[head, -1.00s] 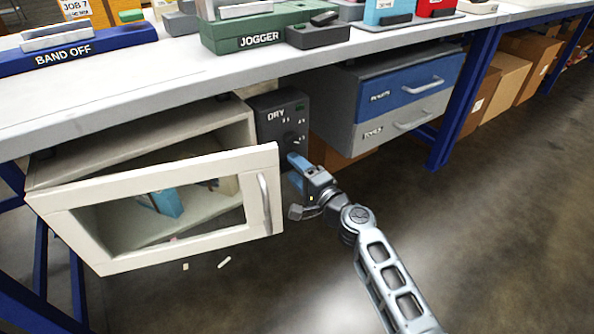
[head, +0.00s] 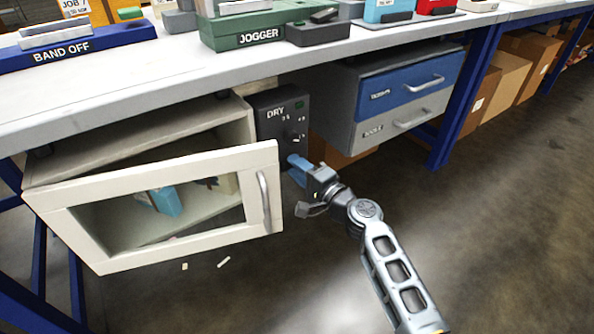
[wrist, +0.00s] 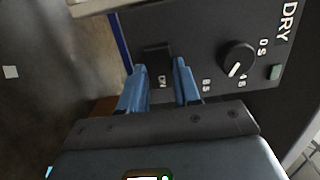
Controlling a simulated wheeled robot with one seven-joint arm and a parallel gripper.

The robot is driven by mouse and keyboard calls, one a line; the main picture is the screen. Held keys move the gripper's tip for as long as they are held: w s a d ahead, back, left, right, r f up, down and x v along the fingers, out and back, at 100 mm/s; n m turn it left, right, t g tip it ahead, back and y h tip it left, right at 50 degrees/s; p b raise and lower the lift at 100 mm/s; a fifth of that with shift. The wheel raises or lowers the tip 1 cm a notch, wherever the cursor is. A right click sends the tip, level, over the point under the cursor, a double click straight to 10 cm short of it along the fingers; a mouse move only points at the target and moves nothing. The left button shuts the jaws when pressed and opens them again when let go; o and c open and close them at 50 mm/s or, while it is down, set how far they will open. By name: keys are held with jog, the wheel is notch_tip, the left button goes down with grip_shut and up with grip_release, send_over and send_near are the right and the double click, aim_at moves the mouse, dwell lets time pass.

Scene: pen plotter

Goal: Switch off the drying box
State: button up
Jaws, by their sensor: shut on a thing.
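The drying box (head: 130,135) is a cream cabinet under the bench. Its windowed door (head: 155,262) stands open. Its dark control panel (head: 265,125), marked DRY, is on the right side. In the wrist view the panel has a round knob (wrist: 237,58) with numbers around it, a small green indicator (wrist: 275,72) and a black switch (wrist: 158,56) with ON beside it. In the head view my gripper (head: 293,160) is at the lower part of the panel and hides the switch.
A drawer unit (head: 350,115) with blue and grey fronts hangs to the right of the panel. The door handle (head: 263,203) is just left of my gripper. The bench top (head: 140,80) is above. Open floor (head: 500,230) lies to the right.

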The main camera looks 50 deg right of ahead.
jog(key=shift+d+n+y+b, duration=0.2)
jog(key=shift+n+y+b, duration=0.2)
jog(key=shift+n+y, duration=0.5)
jog(key=o, duration=1.1)
jog(key=shift+c, duration=0.2)
jog(key=s+p, duration=0.1)
jog(key=s, duration=0.6)
jog(key=shift+s+a, duration=0.2)
jog(key=shift+s, duration=0.2)
